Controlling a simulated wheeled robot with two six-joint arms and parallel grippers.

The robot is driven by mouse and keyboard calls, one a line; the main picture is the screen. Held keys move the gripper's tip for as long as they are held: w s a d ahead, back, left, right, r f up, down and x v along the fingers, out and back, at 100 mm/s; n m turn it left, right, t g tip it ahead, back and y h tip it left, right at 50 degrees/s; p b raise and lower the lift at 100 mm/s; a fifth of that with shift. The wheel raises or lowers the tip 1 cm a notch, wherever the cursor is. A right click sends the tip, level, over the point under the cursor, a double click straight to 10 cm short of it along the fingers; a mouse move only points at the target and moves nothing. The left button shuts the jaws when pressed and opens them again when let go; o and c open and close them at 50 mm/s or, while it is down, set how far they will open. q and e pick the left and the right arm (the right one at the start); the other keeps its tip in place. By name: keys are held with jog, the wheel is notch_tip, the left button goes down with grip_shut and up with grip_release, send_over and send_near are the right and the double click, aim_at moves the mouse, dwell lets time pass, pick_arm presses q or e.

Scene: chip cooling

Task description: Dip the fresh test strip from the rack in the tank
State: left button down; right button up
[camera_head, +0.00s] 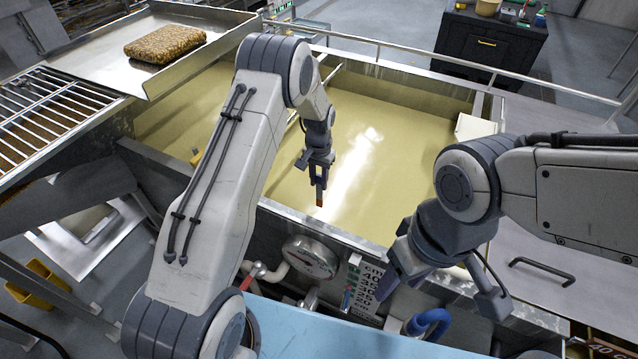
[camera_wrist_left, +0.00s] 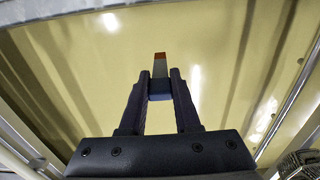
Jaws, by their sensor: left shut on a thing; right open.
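My left gripper (camera_head: 318,178) is shut on the test strip (camera_head: 319,199) and hangs over the tank (camera_head: 380,147) of yellowish liquid, near its front wall. In the left wrist view my left gripper (camera_wrist_left: 160,88) pinches the blue base of the strip (camera_wrist_left: 160,66), which has a pale stem and an orange-brown tip. The tip points down toward the liquid; I cannot tell whether it touches the surface. My right gripper (camera_head: 440,292) is open and empty, in front of the tank's front edge. The rack is not clearly visible.
A tray with a brown granular block (camera_head: 165,43) stands at the back left, beside a wire grate (camera_head: 45,112). A round gauge (camera_head: 310,257) and valves sit on the tank's front. A metal rail (camera_head: 440,62) runs behind the tank. A dark cabinet (camera_head: 488,42) stands beyond.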

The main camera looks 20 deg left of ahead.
pick_arm(q)
notch_tip(320, 180, up, 9)
jog(key=p, duration=0.5)
jog(key=shift+r, duration=0.1)
pick_arm(e)
notch_tip(320, 180, up, 6)
jog(key=shift+f, duration=0.25)
pick_arm(q)
jog(key=shift+d, duration=0.1)
